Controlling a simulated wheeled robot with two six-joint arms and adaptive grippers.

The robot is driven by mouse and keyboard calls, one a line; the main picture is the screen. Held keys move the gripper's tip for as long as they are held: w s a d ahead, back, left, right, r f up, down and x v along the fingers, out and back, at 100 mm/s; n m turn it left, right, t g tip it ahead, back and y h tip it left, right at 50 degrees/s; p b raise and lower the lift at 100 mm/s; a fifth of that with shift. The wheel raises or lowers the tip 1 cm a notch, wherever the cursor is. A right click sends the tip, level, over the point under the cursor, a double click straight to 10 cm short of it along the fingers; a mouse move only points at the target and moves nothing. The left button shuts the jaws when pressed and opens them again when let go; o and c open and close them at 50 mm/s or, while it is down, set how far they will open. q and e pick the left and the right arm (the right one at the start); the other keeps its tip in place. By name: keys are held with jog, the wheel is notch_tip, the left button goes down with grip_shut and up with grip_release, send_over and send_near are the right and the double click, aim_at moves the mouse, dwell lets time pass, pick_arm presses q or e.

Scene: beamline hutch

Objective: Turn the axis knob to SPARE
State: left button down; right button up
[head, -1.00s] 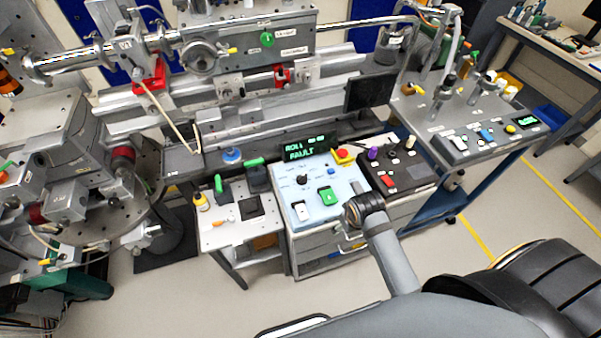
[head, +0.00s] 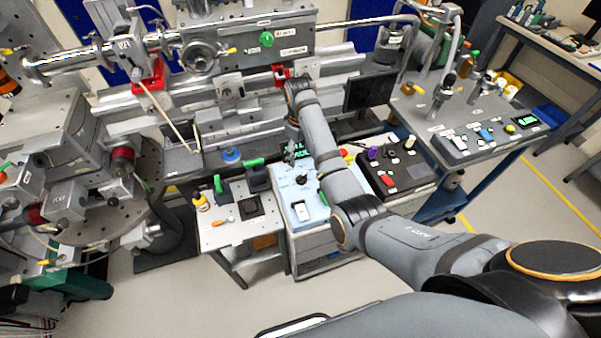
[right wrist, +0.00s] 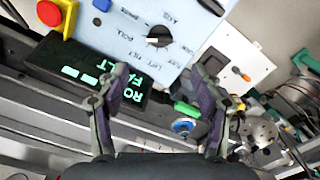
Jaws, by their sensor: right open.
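The axis knob (right wrist: 157,37) is a small black dial with a pale pointer mark on the light blue panel (right wrist: 190,72). Small printed labels ring it; "ROLL" and "LIFT" can be made out, but I cannot read SPARE. In the head view the knob (head: 301,180) shows just below my right gripper (head: 292,152). In the right wrist view the right gripper (right wrist: 162,78) is open and empty, its fingers apart. The knob lies beyond the fingertips, untouched. My left gripper is in neither view.
A black display (right wrist: 88,74) with green text, partly covered by a finger, borders the panel. A red button (right wrist: 50,12) on yellow and a blue button (right wrist: 102,4) are near. A black control box (head: 398,172) stands right of the panel.

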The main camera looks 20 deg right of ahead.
aim_at(301, 176)
notch_tip(301, 176, down, 11)
jog(key=shift+r+p, duration=0.2)
jog(key=shift+p, duration=0.3)
jog(key=shift+c, duration=0.4)
jog(key=c, duration=1.1)
jog(key=shift+o, duration=0.2)
jog(key=shift+r, duration=0.1)
